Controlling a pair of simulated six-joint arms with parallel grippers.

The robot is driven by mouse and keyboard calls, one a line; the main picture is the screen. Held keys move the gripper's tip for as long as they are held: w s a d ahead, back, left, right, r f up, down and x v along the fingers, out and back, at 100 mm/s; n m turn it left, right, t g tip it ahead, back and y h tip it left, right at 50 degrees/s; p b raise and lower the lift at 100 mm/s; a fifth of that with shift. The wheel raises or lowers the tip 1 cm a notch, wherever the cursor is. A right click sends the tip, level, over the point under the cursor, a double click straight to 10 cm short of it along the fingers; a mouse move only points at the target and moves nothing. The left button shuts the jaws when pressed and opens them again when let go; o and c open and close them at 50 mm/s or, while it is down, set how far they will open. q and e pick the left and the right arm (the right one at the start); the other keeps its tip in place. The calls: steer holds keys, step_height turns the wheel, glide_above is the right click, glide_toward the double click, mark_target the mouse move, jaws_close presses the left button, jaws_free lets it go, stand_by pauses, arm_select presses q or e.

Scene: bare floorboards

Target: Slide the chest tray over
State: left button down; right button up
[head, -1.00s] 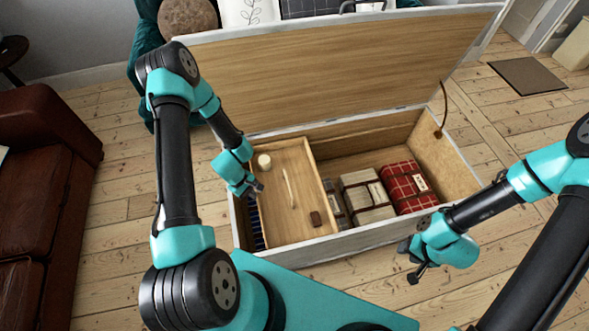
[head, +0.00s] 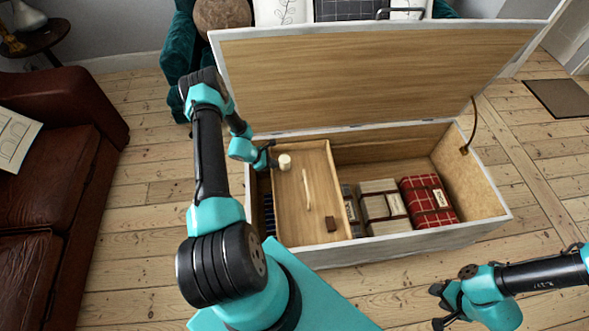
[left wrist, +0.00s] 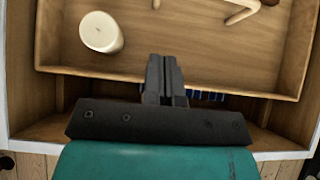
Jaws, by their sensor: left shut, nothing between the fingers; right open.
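The chest tray (head: 318,205) is a shallow wooden tray in the left part of the open chest (head: 400,244). It holds a cream cylinder (head: 285,162), a thin pale stick (head: 306,188) and a small brown block (head: 331,224). My left gripper (head: 271,158) is shut and empty at the tray's left wall, beside the cylinder. In the left wrist view its closed fingers (left wrist: 163,68) overlap the tray wall (left wrist: 100,72); I cannot tell whether they touch it. My right gripper (head: 440,306) is open and empty, outside the chest at front right.
Right of the tray lie a cream bundle (head: 383,205) and a red checked blanket (head: 429,200), with bare chest floor behind them. Blue items (head: 269,215) show in the narrow gap left of the tray. The lid (head: 380,75) stands open. A brown sofa (head: 50,190) is at left.

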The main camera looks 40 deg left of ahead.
arm_select(q)
steer(key=x, duration=1)
steer(key=shift+w+d+f, duration=0.1)
steer(key=shift+d+f, duration=0.05)
steer(key=shift+d, duration=0.05)
steer(key=shift+w+d, duration=1.15)
steer(key=shift+w, duration=0.25)
steer(key=shift+r, duration=0.2)
